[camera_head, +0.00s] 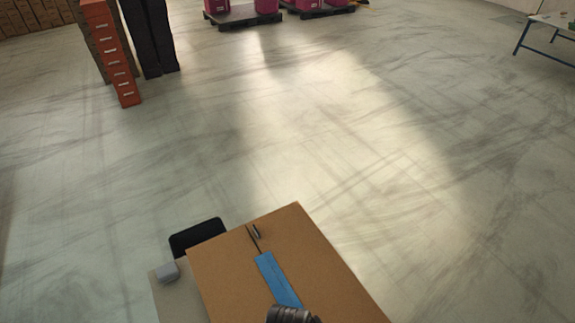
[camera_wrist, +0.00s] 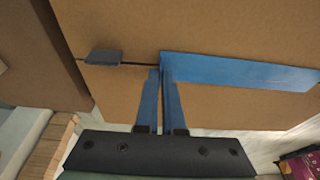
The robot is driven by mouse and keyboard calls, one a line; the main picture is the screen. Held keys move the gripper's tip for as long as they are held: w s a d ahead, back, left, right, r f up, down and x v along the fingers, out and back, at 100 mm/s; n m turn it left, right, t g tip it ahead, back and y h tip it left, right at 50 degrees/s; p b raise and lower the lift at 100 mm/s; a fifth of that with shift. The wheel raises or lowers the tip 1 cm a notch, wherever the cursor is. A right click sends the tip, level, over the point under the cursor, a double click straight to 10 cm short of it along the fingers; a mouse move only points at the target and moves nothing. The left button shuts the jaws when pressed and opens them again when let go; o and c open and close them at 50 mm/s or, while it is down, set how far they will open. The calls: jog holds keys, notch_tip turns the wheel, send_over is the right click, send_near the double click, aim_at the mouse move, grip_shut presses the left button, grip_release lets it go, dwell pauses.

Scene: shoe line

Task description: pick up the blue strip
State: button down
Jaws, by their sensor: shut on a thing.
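The blue strip (camera_head: 277,279) lies along the top of a brown cardboard box at the bottom of the head view. In the wrist view the strip (camera_wrist: 240,70) runs right from my gripper (camera_wrist: 161,72). The two slim fingers look bluish and sit close together, their tips at the strip's left end. The jaws are shut on the strip; the exact contact is hard to see. A dark ribbed part of my arm covers the strip's near end in the head view.
The cardboard box (camera_head: 225,275) has a small grey piece (camera_head: 257,232) beside a dark seam. A black panel (camera_head: 198,235) and a grey block (camera_head: 167,272) are left of it. An orange drawer tower (camera_head: 112,50), pink bins on pallets and a table stand farther off. The floor between is clear.

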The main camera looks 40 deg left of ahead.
jog(key=shift+r, duration=0.1)
dwell(0.3)
notch_tip(320, 180, up, 10)
jog(key=b, duration=0.1)
dwell(0.5)
